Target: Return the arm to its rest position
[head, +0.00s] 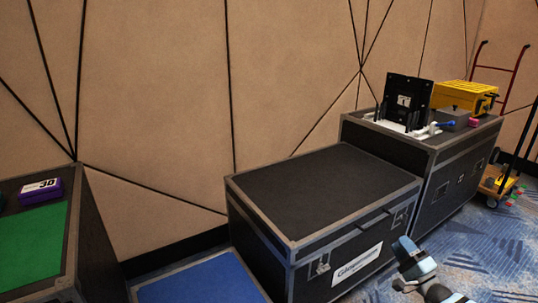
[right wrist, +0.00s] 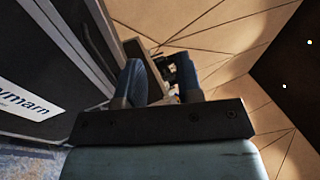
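My right gripper (head: 405,248) shows at the lower right of the head view, in front of the low black case (head: 325,185). In the right wrist view its two blue-grey fingers (right wrist: 158,75) stand apart with nothing held between them. Part of my right arm runs down to the bottom edge of the head view. My left arm and left gripper are not in view.
A taller case (head: 455,165) at the right carries a black panel (head: 408,95), a yellow box (head: 465,96) and small items. A red hand truck (head: 515,75) stands behind it. At the left, a case holds a green mat (head: 35,245) and a purple box (head: 40,191). A blue surface (head: 205,280) lies low between.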

